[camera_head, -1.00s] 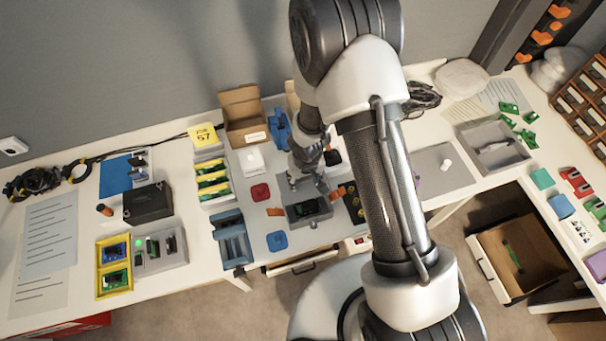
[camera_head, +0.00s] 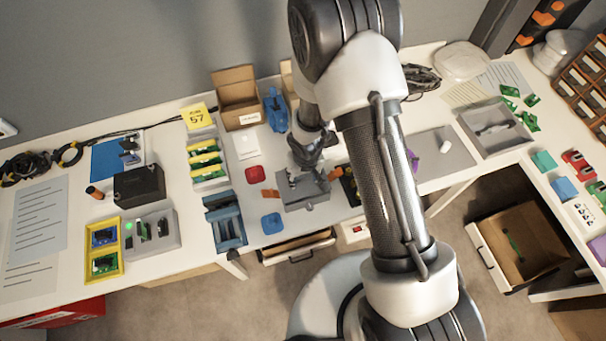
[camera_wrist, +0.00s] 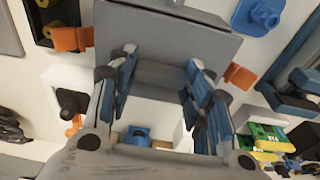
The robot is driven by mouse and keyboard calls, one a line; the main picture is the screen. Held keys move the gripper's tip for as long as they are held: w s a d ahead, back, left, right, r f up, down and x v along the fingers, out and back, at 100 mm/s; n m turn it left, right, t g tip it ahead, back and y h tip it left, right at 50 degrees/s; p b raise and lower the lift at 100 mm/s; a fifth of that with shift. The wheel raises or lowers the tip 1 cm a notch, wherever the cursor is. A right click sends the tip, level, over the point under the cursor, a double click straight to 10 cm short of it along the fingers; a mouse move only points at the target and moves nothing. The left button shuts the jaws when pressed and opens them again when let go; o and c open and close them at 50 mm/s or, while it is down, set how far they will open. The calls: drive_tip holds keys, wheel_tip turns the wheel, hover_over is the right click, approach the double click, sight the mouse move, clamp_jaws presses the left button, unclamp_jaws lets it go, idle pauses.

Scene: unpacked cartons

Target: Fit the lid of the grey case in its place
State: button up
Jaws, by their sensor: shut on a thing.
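The grey lid (camera_wrist: 165,32) is a flat plate with a raised block (camera_wrist: 160,75) between my fingers. My gripper (camera_wrist: 161,82) is shut on that block; in the head view my gripper (camera_head: 296,177) stands over the near middle of the table. There the grey case (camera_head: 305,204) lies under the lid, between two orange clamps. The lid covers the inside of the case, so the green board is hidden. I cannot tell whether the lid sits flush on the rim or a little above it.
Orange clamps (camera_wrist: 70,39) (camera_wrist: 240,76) stand close on both sides of the case. A blue piece (camera_head: 272,222) and a red piece (camera_head: 255,174) lie to its left, with a blue tray (camera_head: 225,222) beyond. An open carton (camera_head: 237,97) stands behind. My arm hides part of the table's right.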

drive_tip(key=shift+f, duration=0.25)
idle(0.4)
drive_tip(key=shift+f+b, duration=0.9)
drive_tip(key=shift+b, duration=0.25)
drive_tip(key=o, duration=1.2)
drive_tip(key=shift+r, duration=0.1)
wheel_tip(320, 180, up, 12)
drive_tip(key=s, duration=0.1)
drive_tip(key=shift+s+d, duration=0.2)
drive_tip(key=shift+s, duration=0.15)
